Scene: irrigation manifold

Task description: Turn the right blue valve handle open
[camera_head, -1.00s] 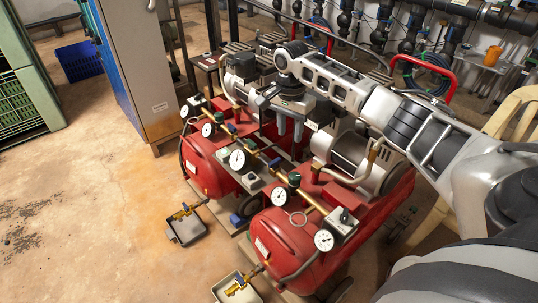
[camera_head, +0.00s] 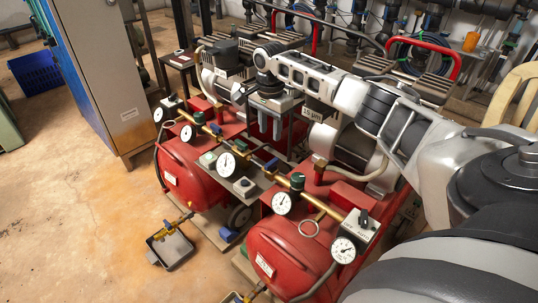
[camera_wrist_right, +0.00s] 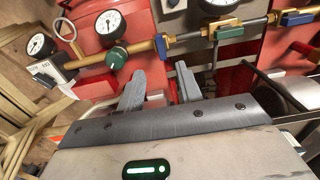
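The right blue valve handle (camera_head: 271,163) sits on the brass pipe between the middle gauge and the right green knob. In the right wrist view the same handle (camera_wrist_right: 160,47) stands across the pipe. My right gripper (camera_head: 270,133) hangs over the rear side of the pipe, fingers pointing down. In the right wrist view its two fingers (camera_wrist_right: 158,78) are spread with an empty gap, and the handle lies just beyond the tips, apart from them. The left blue handle (camera_head: 216,128) is farther along the pipe; in the wrist view it (camera_wrist_right: 297,17) lies along the pipe. My left gripper is out of view.
Green knobs (camera_head: 297,181) and pressure gauges (camera_head: 283,203) crowd the pipe around the handle. Red tanks (camera_head: 290,255) lie below. A grey switch box (camera_head: 360,225) ends the pipe at right. A tray (camera_head: 170,248) stands on the open floor at left.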

